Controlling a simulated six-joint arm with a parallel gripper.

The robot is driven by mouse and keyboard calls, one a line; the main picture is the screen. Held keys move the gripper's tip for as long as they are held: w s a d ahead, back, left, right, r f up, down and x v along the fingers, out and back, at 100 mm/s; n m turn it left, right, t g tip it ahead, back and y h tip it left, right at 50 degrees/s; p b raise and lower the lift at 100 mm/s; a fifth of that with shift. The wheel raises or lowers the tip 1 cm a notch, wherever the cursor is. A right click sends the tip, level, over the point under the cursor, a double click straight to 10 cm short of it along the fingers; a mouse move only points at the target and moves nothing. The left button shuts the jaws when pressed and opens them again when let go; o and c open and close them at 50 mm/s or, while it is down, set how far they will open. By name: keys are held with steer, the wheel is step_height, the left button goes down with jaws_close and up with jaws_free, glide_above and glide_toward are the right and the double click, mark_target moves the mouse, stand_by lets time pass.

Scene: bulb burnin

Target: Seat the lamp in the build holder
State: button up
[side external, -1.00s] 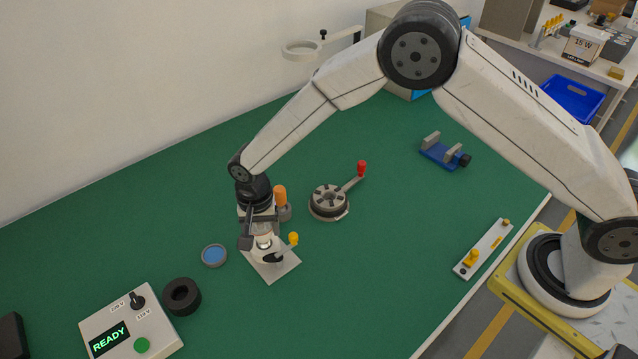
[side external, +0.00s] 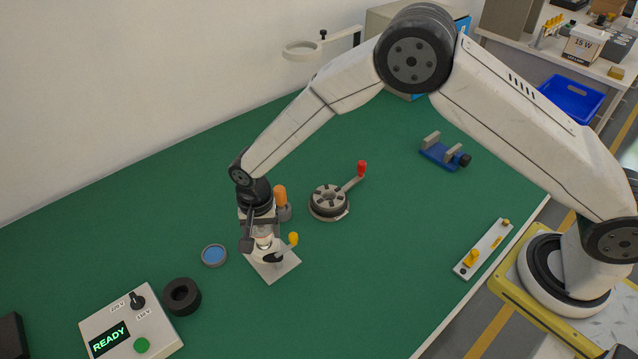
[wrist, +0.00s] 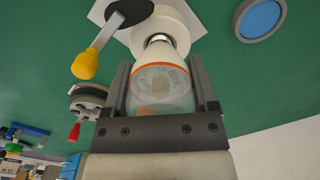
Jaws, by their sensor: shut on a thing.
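My gripper (wrist: 165,105) is shut on the lamp (wrist: 162,85), gripping it by its clear globe. The lamp has an orange ring, a white body and a metal screw cap pointing away from my gripper, toward the build holder. In the side view the lamp (side external: 263,243) hangs under my gripper (side external: 260,236), over the holder.
A round grey fixture with a red-knobbed lever (side external: 330,200) is to the right. A blue disc (side external: 214,255), a black ring (side external: 181,296) and a control box reading READY (side external: 130,325) are to the left.

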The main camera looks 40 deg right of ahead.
steer(key=shift+f, duration=0.35)
stand_by(0.4)
steer(key=o, duration=1.1)
steer(key=shift+r, duration=0.1)
steer(key=shift+r, duration=3.85)
